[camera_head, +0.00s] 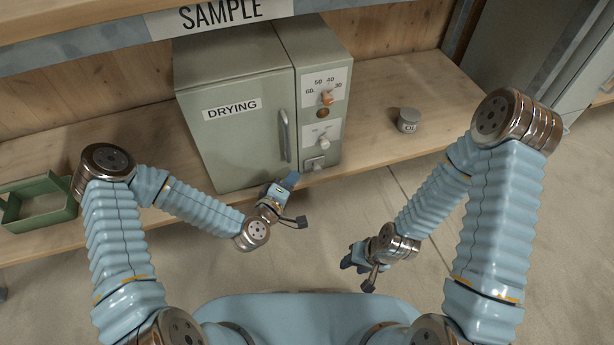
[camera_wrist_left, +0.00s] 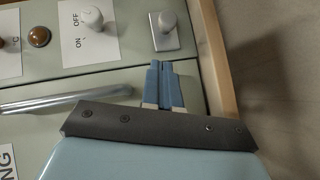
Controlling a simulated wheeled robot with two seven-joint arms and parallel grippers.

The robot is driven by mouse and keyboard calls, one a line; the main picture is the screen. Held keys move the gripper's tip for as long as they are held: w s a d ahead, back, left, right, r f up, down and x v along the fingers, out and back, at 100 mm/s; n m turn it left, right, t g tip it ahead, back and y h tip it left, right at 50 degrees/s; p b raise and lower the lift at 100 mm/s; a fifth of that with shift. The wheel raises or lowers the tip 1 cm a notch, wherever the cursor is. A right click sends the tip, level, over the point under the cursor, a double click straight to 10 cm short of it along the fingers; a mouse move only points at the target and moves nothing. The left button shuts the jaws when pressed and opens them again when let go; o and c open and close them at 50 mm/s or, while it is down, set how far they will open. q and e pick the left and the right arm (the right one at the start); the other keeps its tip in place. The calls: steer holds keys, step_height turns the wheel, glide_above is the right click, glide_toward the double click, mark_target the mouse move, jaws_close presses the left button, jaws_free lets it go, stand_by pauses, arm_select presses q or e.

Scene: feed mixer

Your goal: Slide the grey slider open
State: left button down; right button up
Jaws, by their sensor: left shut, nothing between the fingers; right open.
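The grey slider (camera_head: 314,164) is a small plate with a knob, low on the control panel of the drying oven. In the left wrist view the slider (camera_wrist_left: 171,38) lies just beyond my left fingertips. My left gripper (camera_head: 292,179) is shut and empty, in front of the oven's lower right part; its closed blue fingers (camera_wrist_left: 164,70) point at the slider's plate, and a small gap seems to separate them. My right gripper (camera_head: 352,261) is open and empty, well in front of the shelf over the floor.
The green-grey oven (camera_head: 225,150) has a vertical door handle (camera_head: 284,136) left of the panel. A grey tin (camera_head: 408,120) stands right; a green tray (camera_head: 38,205) lies left.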

mark_target(313, 168)
arm_select(q)
steer(key=d, duration=0.1)
steer(key=w+d+f, duration=0.1)
steer(key=w+d, duration=0.1)
steer(key=d, duration=0.1)
steer(key=shift+w+d+f, duration=0.1)
steer(key=shift+w+f, duration=0.15)
steer(key=d, duration=0.1)
steer(key=w+d+b, duration=0.1)
steer(key=d, duration=0.3)
steer(key=shift+w+d, duration=0.15)
steer(key=shift+w, duration=0.2)
